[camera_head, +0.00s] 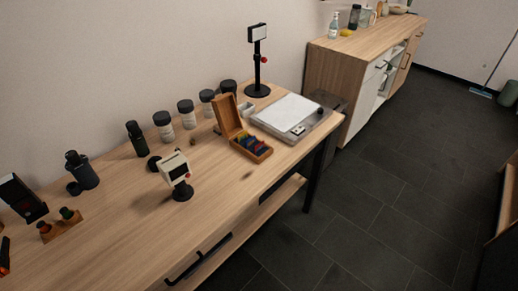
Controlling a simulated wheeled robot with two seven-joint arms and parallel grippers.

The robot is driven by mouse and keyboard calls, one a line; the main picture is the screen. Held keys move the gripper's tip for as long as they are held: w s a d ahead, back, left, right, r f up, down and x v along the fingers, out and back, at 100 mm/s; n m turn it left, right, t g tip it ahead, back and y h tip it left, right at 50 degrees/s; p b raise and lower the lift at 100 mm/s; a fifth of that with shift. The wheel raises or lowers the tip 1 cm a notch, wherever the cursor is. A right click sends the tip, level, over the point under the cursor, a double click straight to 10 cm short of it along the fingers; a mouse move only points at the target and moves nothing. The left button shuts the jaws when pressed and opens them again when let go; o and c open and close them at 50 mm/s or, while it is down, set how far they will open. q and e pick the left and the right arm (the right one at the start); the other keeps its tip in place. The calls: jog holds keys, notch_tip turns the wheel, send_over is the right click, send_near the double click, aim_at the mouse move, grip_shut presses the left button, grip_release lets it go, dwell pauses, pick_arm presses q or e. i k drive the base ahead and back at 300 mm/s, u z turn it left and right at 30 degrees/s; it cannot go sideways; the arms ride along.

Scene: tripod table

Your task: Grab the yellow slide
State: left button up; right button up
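A small open wooden box (231,120) stands on the wooden table, its lid raised at the left. Several thin coloured slides (252,143) stand in a row in its tray, dark blue, greenish and reddish among them. A small yellowish patch shows in the row, but it is too small to tell for sure which slide is the yellow one. Neither of my grippers shows in this view.
Several lidded jars (187,114) line the wall. Bare tabletop (225,195) lies in front of the box.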

aim_at(244, 135)
jog(key=z, duration=0.75)
jog(key=i, duration=0.6)
jog(key=u, duration=2.1)
